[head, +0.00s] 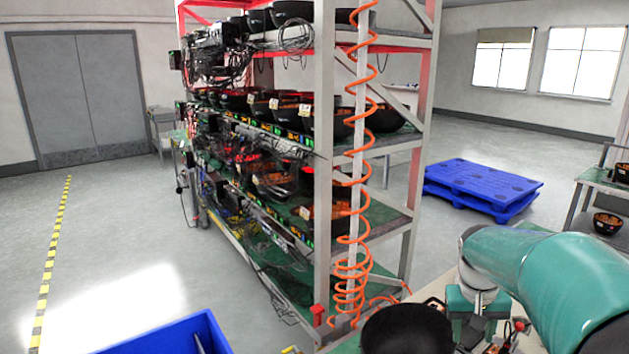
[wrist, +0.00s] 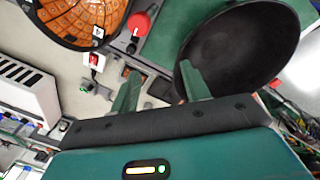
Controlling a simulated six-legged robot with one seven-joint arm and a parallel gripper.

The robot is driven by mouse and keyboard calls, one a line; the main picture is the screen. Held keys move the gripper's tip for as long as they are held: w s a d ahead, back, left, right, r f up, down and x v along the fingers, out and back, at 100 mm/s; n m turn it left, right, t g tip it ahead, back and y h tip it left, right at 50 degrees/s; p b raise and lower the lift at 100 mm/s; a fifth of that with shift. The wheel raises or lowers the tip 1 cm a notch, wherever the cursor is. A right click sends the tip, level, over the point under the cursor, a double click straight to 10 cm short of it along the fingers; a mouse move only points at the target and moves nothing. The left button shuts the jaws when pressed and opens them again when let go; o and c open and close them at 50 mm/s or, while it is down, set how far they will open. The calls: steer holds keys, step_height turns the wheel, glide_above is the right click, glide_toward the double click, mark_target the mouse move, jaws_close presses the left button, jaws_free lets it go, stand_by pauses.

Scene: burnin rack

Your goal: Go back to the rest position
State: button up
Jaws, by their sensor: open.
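My gripper (wrist: 160,72) shows in the wrist view with two green fingers spread apart and nothing visible between them. An empty black bowl (wrist: 245,45) is just beyond the right finger, which overlaps the bowl's left rim in the picture. I cannot tell whether they touch. In the head view a black bowl (head: 407,332) sits at the bottom edge, left of my teal arm. The fingers cannot be made out clearly in the head view.
A bowl with an orange segmented inside (wrist: 80,18), a red knob (wrist: 141,20) and a white vented box (wrist: 25,92) lie around the gripper. A rack (head: 325,150) with cables and a coiled orange hose (head: 355,200) stands ahead. Blue pallets (head: 482,188) and a blue bin (head: 180,335) flank it.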

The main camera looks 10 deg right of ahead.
steer(key=s+a+r+n+t, duration=0.1)
steer(key=s+a, duration=0.3)
steer(key=a, duration=0.3)
steer(key=s+a+r+n+t+y, duration=0.1)
steer(key=s+a+r+t, duration=0.1)
steer(key=s+a, duration=0.3)
steer(key=s+a+r+n+t, duration=0.2)
steer(key=s+a, duration=0.2)
steer(key=a, duration=0.6)
steer(key=shift+s+a+r+y, duration=0.25)
steer(key=shift+s+a+y, duration=0.05)
steer(key=shift+s+y, duration=0.1)
steer(key=shift+c, duration=0.2)
steer(key=shift+c, duration=1)
